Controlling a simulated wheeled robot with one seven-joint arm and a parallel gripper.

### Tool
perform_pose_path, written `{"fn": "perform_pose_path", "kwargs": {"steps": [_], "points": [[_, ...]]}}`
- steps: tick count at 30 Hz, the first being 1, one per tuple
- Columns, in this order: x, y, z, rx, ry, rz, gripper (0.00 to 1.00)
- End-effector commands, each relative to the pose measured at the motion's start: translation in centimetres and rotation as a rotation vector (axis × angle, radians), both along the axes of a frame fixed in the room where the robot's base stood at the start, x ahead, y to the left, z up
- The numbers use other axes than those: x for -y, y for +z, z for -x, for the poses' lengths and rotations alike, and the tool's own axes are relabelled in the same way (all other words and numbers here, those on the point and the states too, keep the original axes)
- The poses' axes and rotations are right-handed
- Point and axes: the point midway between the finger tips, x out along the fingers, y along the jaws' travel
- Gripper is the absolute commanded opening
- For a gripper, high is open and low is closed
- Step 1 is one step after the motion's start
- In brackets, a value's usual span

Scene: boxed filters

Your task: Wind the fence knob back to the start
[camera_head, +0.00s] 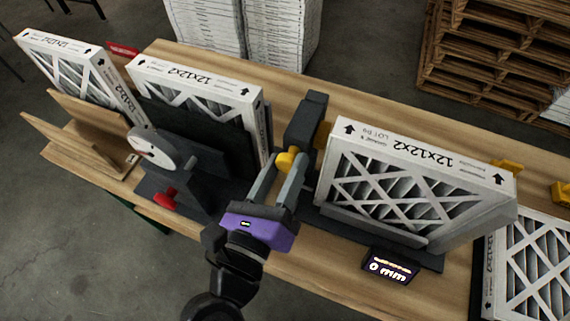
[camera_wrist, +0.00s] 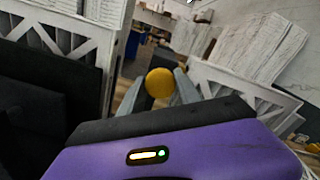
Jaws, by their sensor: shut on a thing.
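The yellow fence knob (camera_head: 285,161) sits on the near side of a dark upright post (camera_head: 306,117) at the middle of the bench. My gripper (camera_head: 287,172) is shut on the knob, with one grey finger on each side of it. In the wrist view the round yellow knob (camera_wrist: 160,83) shows between the two fingertips. A small display (camera_head: 390,266) at the front of the bench reads 0 mm. A boxed filter marked 12x12x2 (camera_head: 420,158) stands in a dark fixture right of the post.
Another boxed filter (camera_head: 195,80) stands against a dark plate left of my gripper. A dial gauge (camera_head: 152,150) and a red handle (camera_head: 165,198) are at the left. More filters stand at both bench ends. Pallets (camera_head: 500,50) are behind.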

Motion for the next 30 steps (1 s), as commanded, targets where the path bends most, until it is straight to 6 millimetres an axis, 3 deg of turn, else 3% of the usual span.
{"fn": "perform_pose_path", "kwargs": {"steps": [12, 30], "points": [[-0.14, -0.35, 0.09, -0.102, 0.002, 0.263, 0.00], [-0.11, -0.41, 0.10, -0.132, 0.003, 0.343, 0.00]]}}
